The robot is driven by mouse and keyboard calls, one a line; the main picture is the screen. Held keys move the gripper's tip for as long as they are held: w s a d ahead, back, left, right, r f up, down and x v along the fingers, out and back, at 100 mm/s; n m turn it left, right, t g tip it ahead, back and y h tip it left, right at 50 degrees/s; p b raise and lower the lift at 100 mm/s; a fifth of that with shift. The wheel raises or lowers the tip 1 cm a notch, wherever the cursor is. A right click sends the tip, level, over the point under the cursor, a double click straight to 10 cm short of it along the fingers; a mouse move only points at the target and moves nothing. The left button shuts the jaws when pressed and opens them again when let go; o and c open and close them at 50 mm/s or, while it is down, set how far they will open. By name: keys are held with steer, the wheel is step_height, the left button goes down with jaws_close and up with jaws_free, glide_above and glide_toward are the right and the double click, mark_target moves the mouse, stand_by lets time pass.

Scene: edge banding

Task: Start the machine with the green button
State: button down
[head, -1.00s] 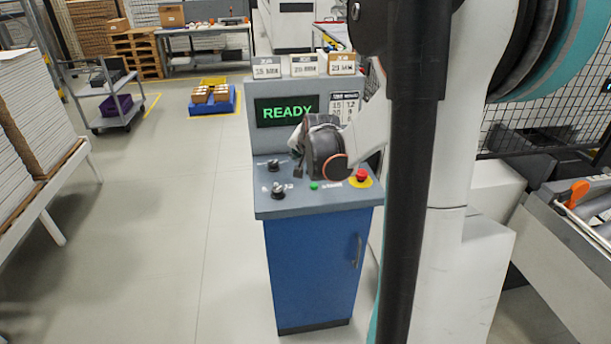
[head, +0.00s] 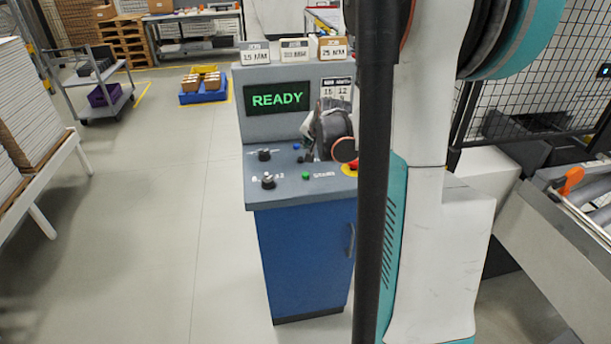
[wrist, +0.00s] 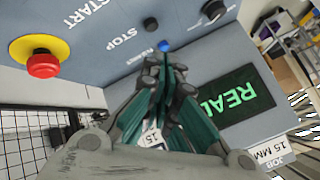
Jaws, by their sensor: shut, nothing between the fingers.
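The green button (head: 305,176) sits on the console's sloped grey panel (head: 275,191), at the front beside white lettering. It does not show in the wrist view, where only the START label (wrist: 82,12) is in sight at the top edge. My gripper (head: 309,157) is over the panel, behind and above the green button, apart from it. In the wrist view my gripper's fingers (wrist: 165,62) are together and empty, pointing at the panel near a blue button (wrist: 164,46). The console screen (head: 277,97) reads READY in green.
A red emergency stop (wrist: 43,66) on a yellow base is on the panel; my arm mostly hides it in the head view. Two black knobs (head: 268,181) (head: 264,154) stand at the panel's left. A conveyor (head: 580,205) is at right.

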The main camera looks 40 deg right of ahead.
mark_target(308, 174)
steer(key=shift+f+b, duration=2.7)
steer(key=shift+f, duration=1.3)
steer(key=shift+f+b, duration=0.35)
